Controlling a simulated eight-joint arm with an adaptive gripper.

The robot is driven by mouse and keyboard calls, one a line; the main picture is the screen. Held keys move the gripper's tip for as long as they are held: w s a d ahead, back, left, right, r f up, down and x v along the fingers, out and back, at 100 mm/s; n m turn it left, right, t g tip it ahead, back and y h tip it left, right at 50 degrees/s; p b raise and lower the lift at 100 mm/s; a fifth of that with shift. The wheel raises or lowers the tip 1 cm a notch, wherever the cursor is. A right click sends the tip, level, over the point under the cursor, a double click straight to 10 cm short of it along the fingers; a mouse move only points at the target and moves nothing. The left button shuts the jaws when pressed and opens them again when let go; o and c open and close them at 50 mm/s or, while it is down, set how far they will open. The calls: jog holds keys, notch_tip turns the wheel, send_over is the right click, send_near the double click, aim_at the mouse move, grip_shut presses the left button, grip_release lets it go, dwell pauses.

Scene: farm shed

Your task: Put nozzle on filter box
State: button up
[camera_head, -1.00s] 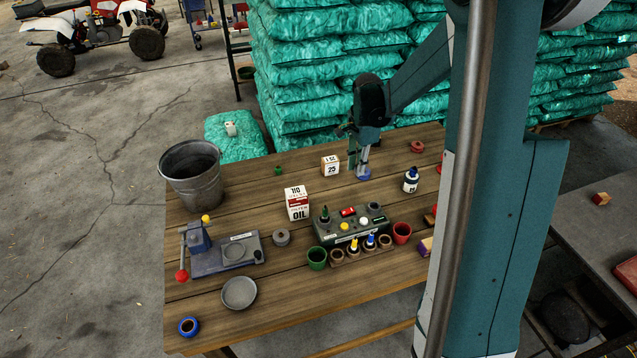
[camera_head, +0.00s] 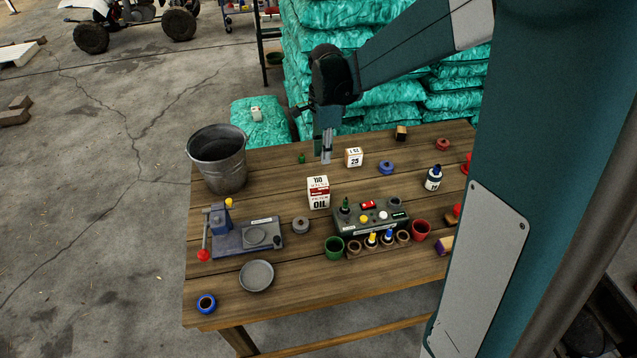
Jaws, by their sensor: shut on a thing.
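My gripper (camera_head: 325,150) points down over the back half of the table and is shut on a slim light-grey piece, which looks like the nozzle (camera_head: 327,153). The piece is small and partly hidden by the fingers. The white and red box (camera_head: 318,194), marked "110" and "OIL" and apparently the filter box, stands upright just in front of and below my gripper, with a gap in the picture between its top and the fingertips. A smaller white and brown box (camera_head: 353,158) marked "25" stands to the right of the fingertips.
A metal bucket (camera_head: 217,159) stands at the table's left.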

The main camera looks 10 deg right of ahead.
jog(key=shift+s+a+r, duration=0.15)
jog(key=shift+a+r, duration=0.1)
jog(key=shift+a, duration=0.3)
jog(key=shift+s+a+r, duration=0.15)
jog(key=shift+a+r, duration=0.05)
jog(key=shift+a, duration=0.3)
jog(key=shift+f, duration=0.1)
send_over(318, 183)
jog(key=shift+s+f, duration=0.1)
jog(key=shift+f, duration=2.75)
jog(key=shift+f, duration=0.1)
jog(key=shift+f, duration=1.95)
jog(key=shift+f, duration=0.15)
jog(key=o, duration=0.4)
jog(key=shift+c, duration=0.2)
jog(key=o, duration=0.4)
